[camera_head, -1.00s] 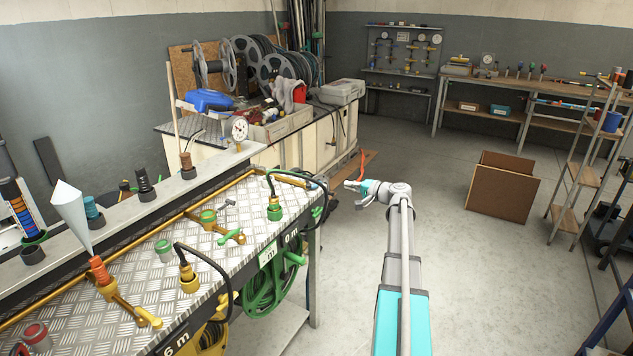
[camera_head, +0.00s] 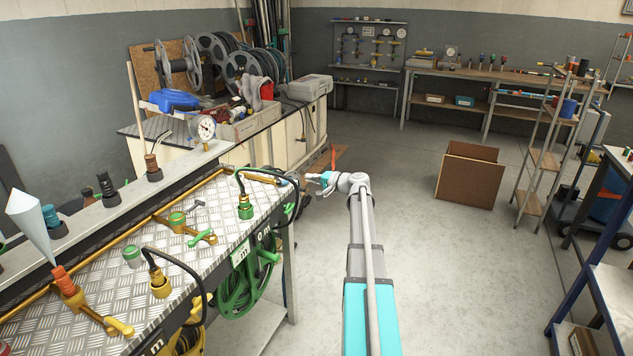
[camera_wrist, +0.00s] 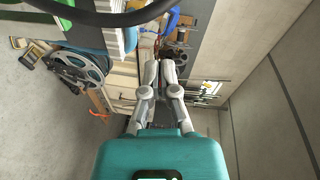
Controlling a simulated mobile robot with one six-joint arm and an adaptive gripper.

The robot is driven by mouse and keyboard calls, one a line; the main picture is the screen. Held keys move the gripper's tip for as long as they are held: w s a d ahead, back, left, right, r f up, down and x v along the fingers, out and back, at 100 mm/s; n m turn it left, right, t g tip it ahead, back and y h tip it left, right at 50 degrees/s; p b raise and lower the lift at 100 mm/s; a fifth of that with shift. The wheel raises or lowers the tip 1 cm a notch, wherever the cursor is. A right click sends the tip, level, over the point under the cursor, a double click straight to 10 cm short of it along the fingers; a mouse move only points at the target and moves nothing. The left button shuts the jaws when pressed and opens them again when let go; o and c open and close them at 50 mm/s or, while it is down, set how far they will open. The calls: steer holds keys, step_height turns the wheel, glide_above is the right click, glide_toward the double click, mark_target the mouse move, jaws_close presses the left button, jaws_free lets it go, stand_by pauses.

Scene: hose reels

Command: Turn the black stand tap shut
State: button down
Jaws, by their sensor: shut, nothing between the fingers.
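I cannot pick out a black stand tap for certain in either view. Dark pipes with taps and gauges hang on the grey wall panel (camera_head: 367,60) at the far back, too small to tell apart. A small black fitting (camera_head: 107,188) stands on the grey rail at left, but I cannot tell that it is a tap. My gripper (camera_head: 317,180) is held over the open floor, right of the plated bench, touching nothing. In the wrist view my gripper (camera_wrist: 159,64) has its fingers together and empty.
The plated bench (camera_head: 205,215) with green and yellow taps and hose reels fills the left. A cluttered workbench (camera_head: 285,145) stands behind it. A brown box (camera_head: 470,175) is on the floor, and a ladder shelf (camera_head: 545,160) stands at right. The middle floor is clear.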

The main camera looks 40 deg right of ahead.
mark_target(277, 178)
steer(key=w+a+f+b, duration=0.1)
steer(key=w+a, duration=0.4)
steer(key=w, duration=0.2)
steer(key=shift+a+f, duration=0.2)
steer(key=shift+f, duration=0.1)
steer(key=shift+s+d+h, duration=0.1)
steer(key=shift+s+h, duration=0.05)
steer(key=shift+h, duration=0.15)
steer(key=shift+m+h, duration=0.3)
steer(key=shift+m, duration=0.1)
steer(key=shift+a+h, duration=0.3)
